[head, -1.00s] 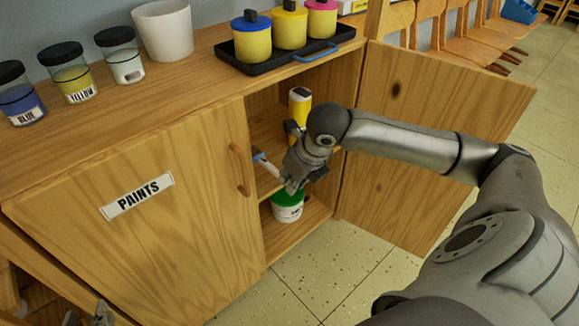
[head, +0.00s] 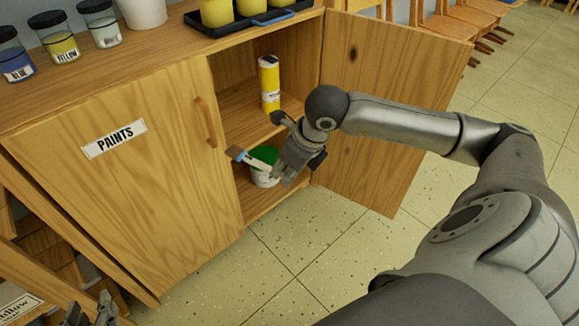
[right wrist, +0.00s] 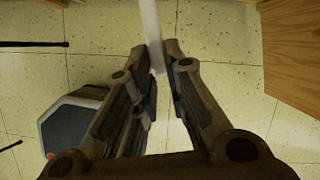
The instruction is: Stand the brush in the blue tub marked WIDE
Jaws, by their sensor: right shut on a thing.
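The brush (head: 237,154) has a pale handle and a brown-and-blue end. In the head view it lies roughly level, in front of the open cabinet, its brown end pointing left. My right gripper (head: 280,169) is shut on its pale handle, which also shows between the fingers in the right wrist view (right wrist: 152,35). My left gripper (head: 90,312) is only partly in view at the bottom left, and I cannot tell its opening. I see no blue tub marked WIDE in these frames.
The cabinet's left door (head: 115,200) marked PAINTS is shut; its right door (head: 385,110) stands open. Inside are a yellow bottle (head: 269,88) and a green-lidded tub (head: 262,178). Jars and a black tray (head: 258,23) stand on top. The tiled floor (head: 300,240) in front is clear.

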